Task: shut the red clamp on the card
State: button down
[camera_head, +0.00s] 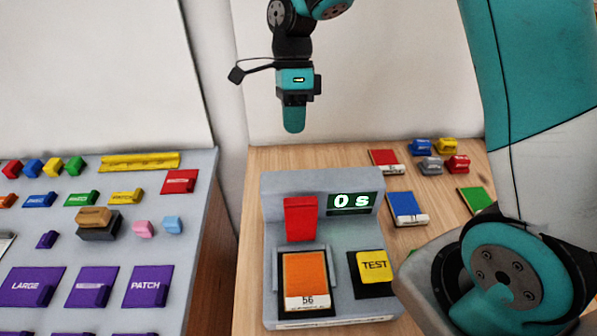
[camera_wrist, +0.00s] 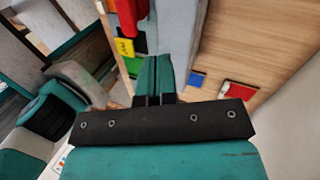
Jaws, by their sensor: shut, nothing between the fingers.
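The red clamp (camera_head: 300,219) stands upright on the grey test device (camera_head: 283,184), behind the card, and is not lying over it. The orange card (camera_head: 305,272), with a white label strip, lies in the slot at the device's front left. My gripper (camera_head: 293,128) is shut and empty, pointing down above and behind the device, apart from the clamp. Its closed teal fingers also show in the wrist view (camera_wrist: 154,75). Red and yellow pieces show beside them there, but I cannot tell surely what they are.
A yellow TEST button (camera_head: 375,266) is right of the card, below a display (camera_head: 353,202) reading 0 s. Blue (camera_head: 407,208) and red (camera_head: 384,161) cards and several small blocks lie on the wooden table to the right. A grey table (camera_head: 120,240) with many coloured pieces stands left.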

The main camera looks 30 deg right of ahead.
aim_at(301, 221)
jog(key=shift+m, duration=0.8)
jog(key=x, duration=0.3)
jog(key=p+x, duration=0.1)
jog(key=x, duration=0.2)
jog(key=p+x, duration=0.1)
jog(key=x, duration=0.2)
jog(key=shift+w+d+f, duration=0.15)
jog(key=shift+d+f, duration=0.1)
jog(key=shift+f, duration=0.1)
jog(key=s+p, duration=0.1)
jog(key=s+a+p, duration=0.1)
jog(key=s, duration=0.1)
jog(key=shift+a, duration=0.15)
jog(key=shift+s+a+f, duration=0.15)
jog(key=shift+s+f, duration=0.05)
jog(key=shift+s, duration=0.2)
